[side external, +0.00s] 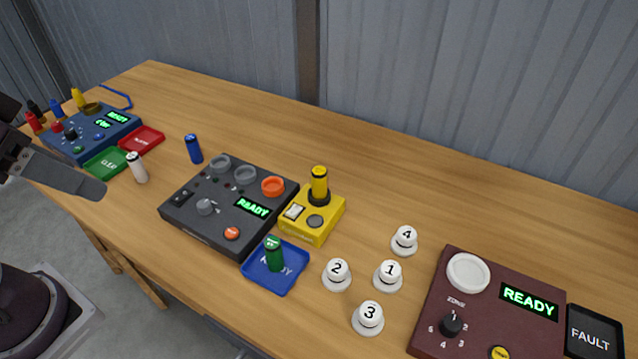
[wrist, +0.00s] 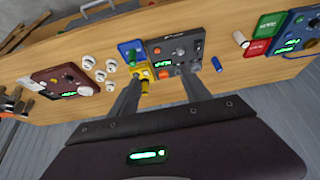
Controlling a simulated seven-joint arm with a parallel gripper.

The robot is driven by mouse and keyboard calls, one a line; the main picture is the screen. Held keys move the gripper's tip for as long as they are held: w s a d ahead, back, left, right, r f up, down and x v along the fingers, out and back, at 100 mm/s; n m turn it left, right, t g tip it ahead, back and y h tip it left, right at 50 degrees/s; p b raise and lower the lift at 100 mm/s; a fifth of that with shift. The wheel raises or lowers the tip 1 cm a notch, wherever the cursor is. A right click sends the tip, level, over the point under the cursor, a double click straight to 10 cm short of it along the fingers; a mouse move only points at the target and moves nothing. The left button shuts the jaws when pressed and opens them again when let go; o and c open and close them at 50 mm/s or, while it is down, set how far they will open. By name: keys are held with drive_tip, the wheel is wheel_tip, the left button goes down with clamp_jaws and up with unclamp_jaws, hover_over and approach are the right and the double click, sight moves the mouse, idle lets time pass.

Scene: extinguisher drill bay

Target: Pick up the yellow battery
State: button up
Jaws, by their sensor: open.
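Another yellow cylinder (side external: 78,97) stands at the far left behind the blue console.
A dark grey console (side external: 190,225) and blue tray (side external: 262,287) with a green battery (side external: 274,254) flank the yellow box. Several numbered white knobs (side external: 388,275) and a maroon console (side external: 480,330) are right. Blue (side external: 194,149) and white (side external: 137,168) batteries stand left.

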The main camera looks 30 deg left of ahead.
wheel_tip(320, 180, up, 4)
drive_tip(key=r, duration=0.1)
drive_tip(key=m+t+h, duration=0.2)
drive_tip(key=t+h, duration=0.1)
drive_tip(key=t, duration=0.4)
hover_over(315, 180)
drive_tip(key=s, duration=0.3)
drive_tip(key=shift+t, duration=0.3)
drive_tip(key=f, duration=1.9)
drive_tip(key=w+f, duration=0.1)
drive_tip(key=f, duration=0.8)
drive_tip(key=shift+a+f, duration=0.15)
drive_tip(key=shift+a, duration=0.1)
drive_tip(key=x, duration=0.3)
drive_tip(key=f+x, duration=0.1)
drive_tip(key=x, duration=0.3)
drive_tip(key=shift+a, duration=0.15)
clamp_jaws()
